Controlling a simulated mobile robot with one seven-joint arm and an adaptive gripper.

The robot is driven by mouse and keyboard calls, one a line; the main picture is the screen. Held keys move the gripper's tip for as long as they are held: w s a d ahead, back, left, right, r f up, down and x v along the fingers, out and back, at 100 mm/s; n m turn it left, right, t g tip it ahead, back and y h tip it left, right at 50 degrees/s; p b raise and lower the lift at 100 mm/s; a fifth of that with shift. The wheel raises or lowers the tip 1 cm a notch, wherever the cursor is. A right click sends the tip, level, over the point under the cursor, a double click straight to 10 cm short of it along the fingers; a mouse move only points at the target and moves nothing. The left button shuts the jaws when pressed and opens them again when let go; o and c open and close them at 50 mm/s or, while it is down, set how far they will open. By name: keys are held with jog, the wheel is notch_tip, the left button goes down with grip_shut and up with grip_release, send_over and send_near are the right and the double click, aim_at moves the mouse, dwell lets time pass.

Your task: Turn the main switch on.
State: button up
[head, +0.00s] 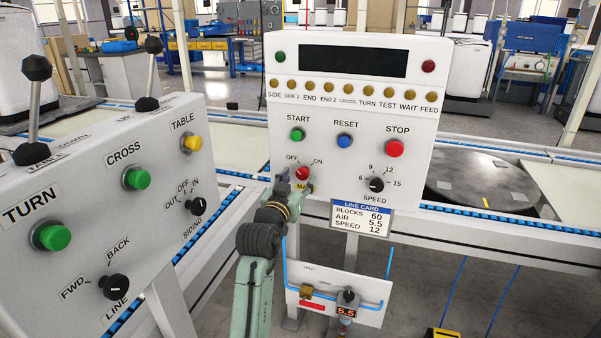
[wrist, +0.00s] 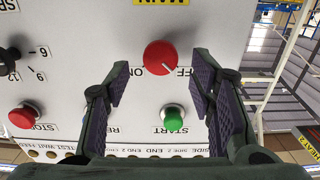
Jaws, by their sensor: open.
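The main switch is a red round knob (head: 302,173) on the white panel, between OFF and ON labels and above a yellow MAIN label. My gripper (head: 290,183) is in front of the panel at the knob's lower left in the head view and partly covers the MAIN label. In the wrist view my gripper (wrist: 160,72) is open, with the knob framed between the two fingers. I cannot tell any contact.
Close by are the green START button (head: 297,134), blue RESET button (head: 344,140), red STOP button (head: 394,148) and black SPEED knob (head: 376,184). A line card (head: 361,218) hangs below. A second console (head: 85,215) with levers stands at left.

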aim_at(302, 174)
jog(key=shift+x, duration=1.55)
jog(key=c, duration=1.1)
